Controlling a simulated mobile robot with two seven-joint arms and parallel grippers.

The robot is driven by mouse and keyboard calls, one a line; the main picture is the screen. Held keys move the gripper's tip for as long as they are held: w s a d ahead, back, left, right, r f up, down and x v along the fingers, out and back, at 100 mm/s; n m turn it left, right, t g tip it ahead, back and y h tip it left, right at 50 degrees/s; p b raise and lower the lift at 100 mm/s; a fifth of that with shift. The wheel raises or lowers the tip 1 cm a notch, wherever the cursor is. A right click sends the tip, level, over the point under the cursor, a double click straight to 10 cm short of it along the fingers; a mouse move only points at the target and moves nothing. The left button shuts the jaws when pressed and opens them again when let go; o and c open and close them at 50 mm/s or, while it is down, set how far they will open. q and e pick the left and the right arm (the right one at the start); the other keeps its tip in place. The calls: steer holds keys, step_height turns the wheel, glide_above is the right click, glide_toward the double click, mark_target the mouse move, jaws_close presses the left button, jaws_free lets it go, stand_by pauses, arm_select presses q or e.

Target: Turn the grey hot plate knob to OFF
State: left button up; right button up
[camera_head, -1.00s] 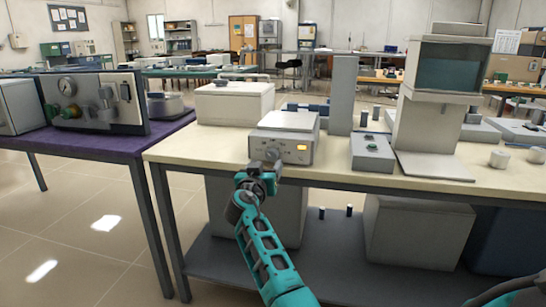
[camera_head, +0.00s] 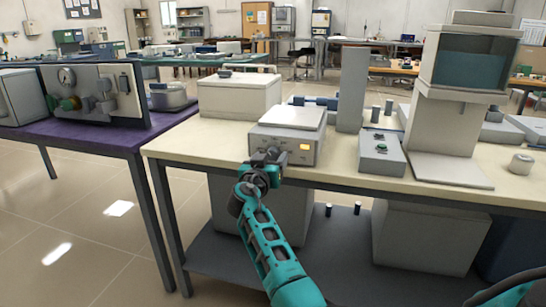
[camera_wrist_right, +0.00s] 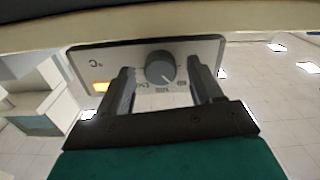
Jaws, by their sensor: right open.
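The hot plate (camera_head: 296,118) is a grey box with a pale top plate near the bench's front edge. Its grey round knob (camera_wrist_right: 160,68) sits on the front panel, with printed marks around it too small to read. A thin line on the knob's face points to the lower right in the wrist view. My right gripper (camera_wrist_right: 162,80) is open, its two fingers on either side of the knob with a gap at each side. In the head view the right gripper (camera_head: 267,163) hides most of the knob. My left gripper is not in view.
An orange lamp (camera_head: 306,147) glows on the hot plate's panel. A grey control box (camera_head: 381,153) and a tall white device (camera_head: 441,130) stand to the right, a white box (camera_head: 240,97) behind left. The bench edge (camera_head: 200,163) runs below the gripper.

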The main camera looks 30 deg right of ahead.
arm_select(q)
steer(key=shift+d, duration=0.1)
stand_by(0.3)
arm_select(e)
steer(key=c, duration=1.1)
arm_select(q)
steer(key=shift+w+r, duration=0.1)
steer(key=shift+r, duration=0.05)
arm_select(e)
steer(key=shift+o, duration=0.2)
steer(key=shift+n, duration=0.3)
steer(key=shift+n+b, duration=0.35)
steer(key=shift+n, duration=0.65)
steer(key=n, duration=0.4)
steer(key=shift+r+n, duration=0.1)
steer(key=shift+n, duration=0.5)
arm_select(q)
steer(key=shift+p, duration=0.3)
